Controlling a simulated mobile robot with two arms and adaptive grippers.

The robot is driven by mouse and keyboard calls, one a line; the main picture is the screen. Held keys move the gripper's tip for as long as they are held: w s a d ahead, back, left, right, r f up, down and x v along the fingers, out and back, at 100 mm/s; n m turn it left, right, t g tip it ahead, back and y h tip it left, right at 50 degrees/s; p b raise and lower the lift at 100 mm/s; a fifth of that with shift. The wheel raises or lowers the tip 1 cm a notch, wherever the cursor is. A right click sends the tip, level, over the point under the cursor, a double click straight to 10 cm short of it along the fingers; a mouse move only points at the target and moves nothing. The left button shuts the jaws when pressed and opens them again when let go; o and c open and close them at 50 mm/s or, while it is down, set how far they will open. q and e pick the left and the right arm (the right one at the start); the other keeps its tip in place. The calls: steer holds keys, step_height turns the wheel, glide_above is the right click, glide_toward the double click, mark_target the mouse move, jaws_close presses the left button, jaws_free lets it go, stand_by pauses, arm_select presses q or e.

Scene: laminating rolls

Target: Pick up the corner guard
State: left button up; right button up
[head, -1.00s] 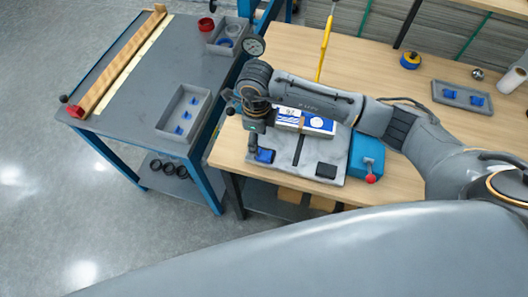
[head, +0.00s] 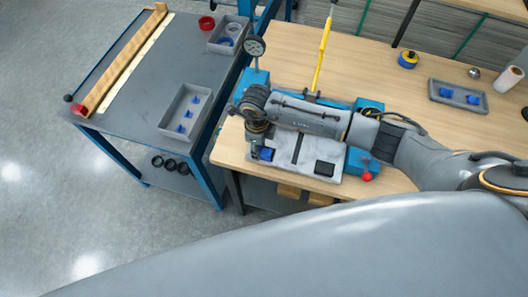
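A small blue corner guard (head: 266,154) sits at the front left of the grey plate (head: 284,164) on the wooden table. My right gripper (head: 254,152) points down right beside it, on its left in the picture. The fingers are small and dark here, so I cannot tell whether they are open or touch the guard. More small blue pieces lie in the grey tray (head: 163,129) on the left bench and in the tray (head: 434,96) at the back right. My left gripper is out of view.
A blue block with a red knob (head: 367,176) stands right of the plate, with a black pad (head: 325,168) nearby. A yellow upright rod (head: 323,52) rises behind my arm. The right middle of the table is clear.

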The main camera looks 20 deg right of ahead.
steer(key=shift+c, duration=1.1)
steer(key=shift+r, duration=0.1)
